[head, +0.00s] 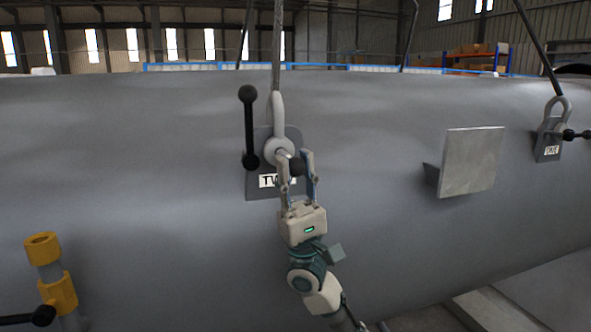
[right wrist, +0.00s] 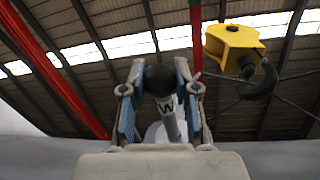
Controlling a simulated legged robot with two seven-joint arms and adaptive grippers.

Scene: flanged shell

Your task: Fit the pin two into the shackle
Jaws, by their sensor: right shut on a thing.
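The shackle (head: 278,112) hangs on a wire rope at the lug plate (head: 258,190), whose label is partly covered and reads "TW". My right gripper (head: 297,163) is just below and right of the shackle eye. Its two fingers are shut on the dark ball end of the pin (head: 297,168). The pin's grey shaft points toward the shackle eye; how far it is inside I cannot tell. In the right wrist view the ball (right wrist: 160,80) sits between the fingers (right wrist: 158,92), with the shaft behind it. My left gripper is not in view.
A black bar with ball ends (head: 248,127) stands upright left of the shackle. The big grey shell (head: 120,160) fills the middle. A square plate (head: 472,162) juts out at right. Another shackle (head: 557,110) is farther right. A yellow-collared post (head: 43,245) stands lower left.

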